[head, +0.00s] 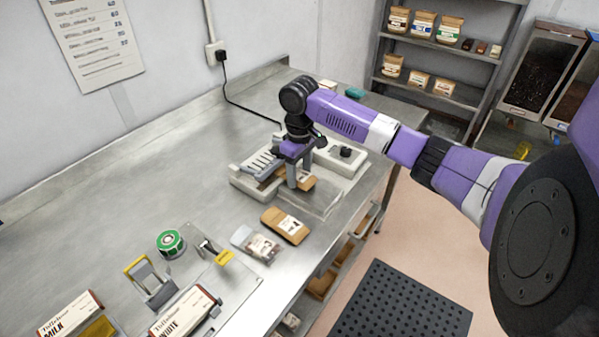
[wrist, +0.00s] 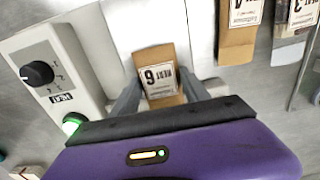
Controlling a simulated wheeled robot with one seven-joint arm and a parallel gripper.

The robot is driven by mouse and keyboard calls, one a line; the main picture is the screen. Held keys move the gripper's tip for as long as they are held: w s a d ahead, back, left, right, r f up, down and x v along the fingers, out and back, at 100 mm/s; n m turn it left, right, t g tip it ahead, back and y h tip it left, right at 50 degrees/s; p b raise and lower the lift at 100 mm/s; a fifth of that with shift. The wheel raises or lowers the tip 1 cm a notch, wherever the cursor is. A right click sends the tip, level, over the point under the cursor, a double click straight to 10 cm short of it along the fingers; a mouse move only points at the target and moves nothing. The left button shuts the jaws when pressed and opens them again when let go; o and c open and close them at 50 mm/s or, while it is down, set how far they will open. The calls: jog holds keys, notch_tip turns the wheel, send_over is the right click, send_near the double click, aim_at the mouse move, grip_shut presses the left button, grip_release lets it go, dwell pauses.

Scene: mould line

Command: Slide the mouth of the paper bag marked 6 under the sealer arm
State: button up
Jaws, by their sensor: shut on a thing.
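The brown paper bag marked 6 (wrist: 160,80) has a white label and is between the two fingers of my gripper (wrist: 160,98) in the wrist view. My gripper (head: 300,182) is shut on it, at the sealer's front side in the head view, where the brown of the bag (head: 308,183) shows beside the fingers. The pale sealer (head: 352,163) has a black dial, and its control box (wrist: 62,60) shows a lit green lamp in the wrist view. The bag's far end points toward the sealer's pale body. Whether its mouth is under the sealer arm I cannot tell.
A brown bag marked 4 (wrist: 238,45) and another marked 3 (wrist: 292,25) lie beside the sealer. A green tape roll (head: 171,243) and boxes (head: 70,313) are on the steel bench (head: 130,190) at left. A black cable runs behind the sealer.

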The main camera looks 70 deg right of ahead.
jog(key=o, duration=1.5)
jog(key=shift+c, duration=0.2)
notch_tip(320, 180, up, 8)
jog(key=shift+f+b, duration=0.1)
jog(key=shift+b, duration=0.55)
jog(key=shift+w, duration=0.1)
